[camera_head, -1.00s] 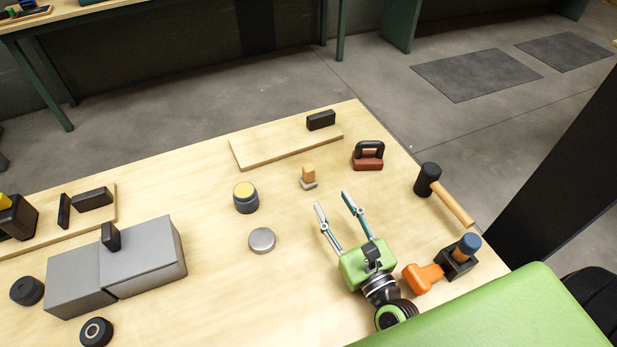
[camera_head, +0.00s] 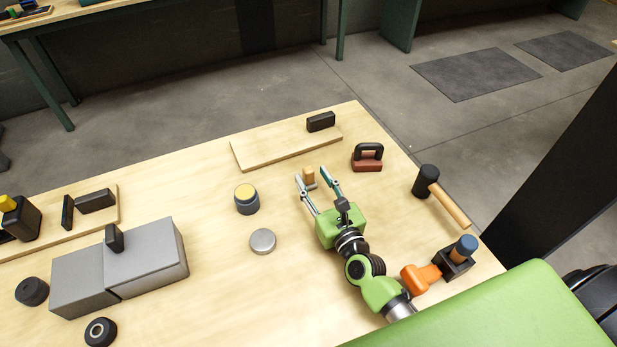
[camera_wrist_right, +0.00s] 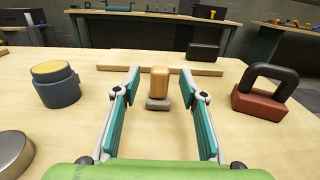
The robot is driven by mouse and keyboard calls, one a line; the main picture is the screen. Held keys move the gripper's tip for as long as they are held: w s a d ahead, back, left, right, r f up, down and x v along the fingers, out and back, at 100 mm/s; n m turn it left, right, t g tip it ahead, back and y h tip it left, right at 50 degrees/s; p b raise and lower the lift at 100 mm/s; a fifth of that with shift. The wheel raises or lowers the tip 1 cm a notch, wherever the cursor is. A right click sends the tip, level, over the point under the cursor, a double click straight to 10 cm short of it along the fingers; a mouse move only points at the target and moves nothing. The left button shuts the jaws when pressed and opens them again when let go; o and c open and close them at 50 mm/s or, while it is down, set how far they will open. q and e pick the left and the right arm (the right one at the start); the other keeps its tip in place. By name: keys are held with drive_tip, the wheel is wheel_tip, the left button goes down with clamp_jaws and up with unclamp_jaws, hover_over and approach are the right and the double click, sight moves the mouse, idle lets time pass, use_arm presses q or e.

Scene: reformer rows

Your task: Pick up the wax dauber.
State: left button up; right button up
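The wax dauber (camera_head: 309,176), a small wooden grip on a grey pad, stands upright on the pale wooden table. In the right wrist view the dauber (camera_wrist_right: 159,84) is centred between my right fingers, with a gap on each side. My right gripper (camera_head: 312,174) is open and low over the table, its fingertips at the dauber. I cannot tell whether the dauber is fully between the tips or just beyond them. The far finger partly covers the dauber's base in the head view. My left gripper is not in view.
An open tin of yellow wax (camera_head: 246,199) and a round metal lid (camera_head: 263,241) lie to the left. A red block with a black handle (camera_head: 368,158) stands to the right. A thin board (camera_head: 270,149) lies behind. A mallet (camera_head: 440,195) is further right.

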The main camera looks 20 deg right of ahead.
drive_tip(key=shift+w, duration=1.1)
drive_tip(key=shift+s, duration=0.1)
drive_tip(key=shift+c, duration=0.4)
clamp_jaws()
